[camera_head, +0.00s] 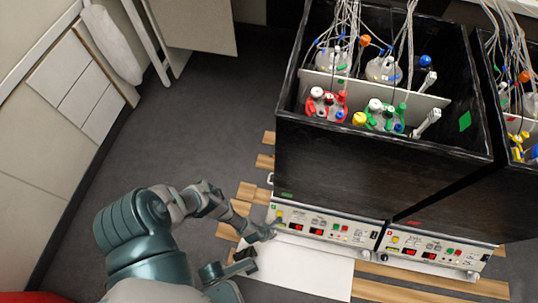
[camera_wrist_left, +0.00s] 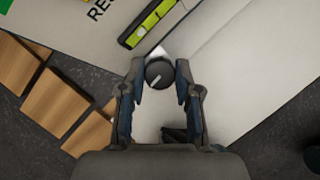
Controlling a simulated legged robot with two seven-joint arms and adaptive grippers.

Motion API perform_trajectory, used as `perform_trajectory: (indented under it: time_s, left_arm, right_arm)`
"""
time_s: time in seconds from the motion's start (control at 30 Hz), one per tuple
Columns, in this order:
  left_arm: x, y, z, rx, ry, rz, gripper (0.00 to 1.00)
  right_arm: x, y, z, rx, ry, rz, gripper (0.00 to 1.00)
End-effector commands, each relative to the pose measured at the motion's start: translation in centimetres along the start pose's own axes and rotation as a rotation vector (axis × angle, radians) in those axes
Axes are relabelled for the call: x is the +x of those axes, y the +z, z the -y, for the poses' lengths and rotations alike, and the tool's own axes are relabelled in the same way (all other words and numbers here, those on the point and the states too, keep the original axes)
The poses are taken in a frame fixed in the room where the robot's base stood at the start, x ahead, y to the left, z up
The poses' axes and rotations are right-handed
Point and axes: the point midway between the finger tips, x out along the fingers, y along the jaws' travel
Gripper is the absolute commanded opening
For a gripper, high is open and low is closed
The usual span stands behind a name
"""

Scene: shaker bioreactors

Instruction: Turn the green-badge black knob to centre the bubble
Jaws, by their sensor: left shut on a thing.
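The black knob (camera_wrist_left: 160,74), with a pale pointer line, sits between the two fingertips of my left gripper (camera_wrist_left: 160,80) in the left wrist view. The fingers are closed on its sides. In the head view my left gripper (camera_head: 268,234) reaches the lower left corner of the control panel (camera_head: 318,225), and the knob is hidden there. A yellow-green bubble level (camera_wrist_left: 150,23) with dark marks lies just beyond the knob in the wrist view. A green patch (camera_wrist_left: 5,5) shows at the wrist view's corner. My right gripper is not identifiable.
A black open box (camera_head: 375,165) holding bottles with coloured caps and tubes rises above the panel. A second such unit (camera_head: 515,180) stands at right. A white sheet (camera_head: 300,272) and wooden slats (camera_head: 230,232) lie below. Grey floor at left is open.

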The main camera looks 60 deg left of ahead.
Motion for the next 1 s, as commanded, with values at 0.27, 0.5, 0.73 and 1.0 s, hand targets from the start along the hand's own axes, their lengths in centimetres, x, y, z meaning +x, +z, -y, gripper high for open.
perform_trajectory:
  time_s: [0.27, 0.5, 0.73, 1.0]
  left_arm:
    - [-0.05, -0.3, 0.05, 0.186, -0.08, -0.004, 0.0]
    - [-0.01, -0.35, -0.02, 0.279, -0.12, -0.005, 0.0]
    - [0.02, -0.4, -0.03, 0.313, -0.134, -0.005, 0.0]
    - [0.03, -0.44, -0.05, 0.317, -0.136, -0.006, 0.0]
  right_arm:
    - [0.17, -0.52, 0.07, 0.0, 0.0, -0.005, 1.0]
    - [0.0, -0.71, 0.11, 0.001, 0.003, 0.002, 1.0]
    - [0.06, -0.81, 0.15, 0.002, 0.002, -0.001, 1.0]
    - [0.1, -0.83, 0.18, 0.003, 0.001, -0.003, 1.0]
